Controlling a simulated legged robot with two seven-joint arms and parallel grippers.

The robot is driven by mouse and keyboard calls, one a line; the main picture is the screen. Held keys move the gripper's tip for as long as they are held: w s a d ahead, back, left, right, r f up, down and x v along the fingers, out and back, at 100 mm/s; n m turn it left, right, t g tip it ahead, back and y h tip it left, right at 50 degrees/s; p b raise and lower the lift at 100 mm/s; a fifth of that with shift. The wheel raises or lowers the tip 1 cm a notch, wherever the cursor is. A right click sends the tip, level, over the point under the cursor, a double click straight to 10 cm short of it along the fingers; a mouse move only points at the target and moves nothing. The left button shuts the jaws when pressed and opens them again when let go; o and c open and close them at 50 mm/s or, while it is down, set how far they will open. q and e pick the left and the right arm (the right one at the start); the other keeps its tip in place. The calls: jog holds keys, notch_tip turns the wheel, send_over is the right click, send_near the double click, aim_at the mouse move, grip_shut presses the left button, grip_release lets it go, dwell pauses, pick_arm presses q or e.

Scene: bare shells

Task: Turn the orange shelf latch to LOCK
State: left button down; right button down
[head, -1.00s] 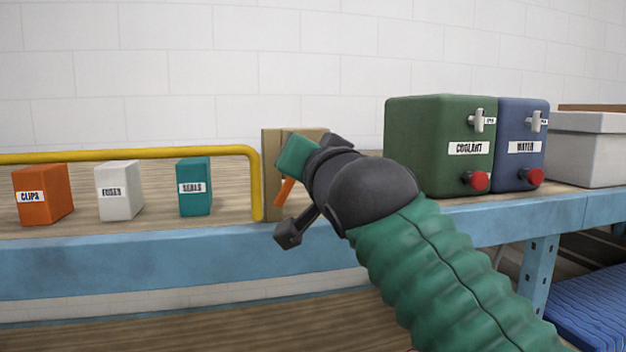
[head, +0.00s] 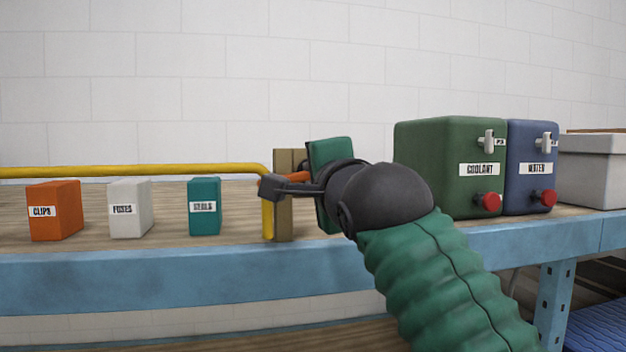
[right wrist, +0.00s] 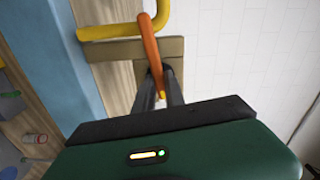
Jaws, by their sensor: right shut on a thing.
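The orange latch (head: 270,179) is on a tan wooden block (head: 285,222) at the shelf's front, beside the end of the yellow rail. It lies nearly level in the head view, mostly hidden behind my gripper. In the right wrist view the latch (right wrist: 150,42) is a long orange bar reaching past the yellow rail's bend. My right gripper (head: 274,187) is shut on the latch; its dark fingers (right wrist: 160,77) stand on both sides of the bar's near end. No LOCK mark is readable. My left gripper is not in view.
The yellow rail (head: 130,170) runs left from the block. Orange CLIPS (head: 62,212), white FUSES (head: 135,208) and teal SEALS (head: 204,207) boxes stand behind the blue shelf edge (head: 130,280). Green COOLANT (head: 440,160) and blue WATER (head: 528,160) tanks stand right of my arm.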

jog(key=shift+w+f+m, duration=0.1)
jog(key=shift+f+m, duration=0.05)
jog(key=shift+m, duration=0.65)
jog(key=c, duration=1.4)
grip_release()
jog(key=shift+d, duration=0.1)
jog(key=shift+w, duration=0.1)
jog(key=b+v, duration=0.8)
jog(key=v, duration=0.8)
jog(key=shift+s+d, duration=0.2)
jog(key=shift+s, duration=0.1)
jog(key=shift+a, duration=0.15)
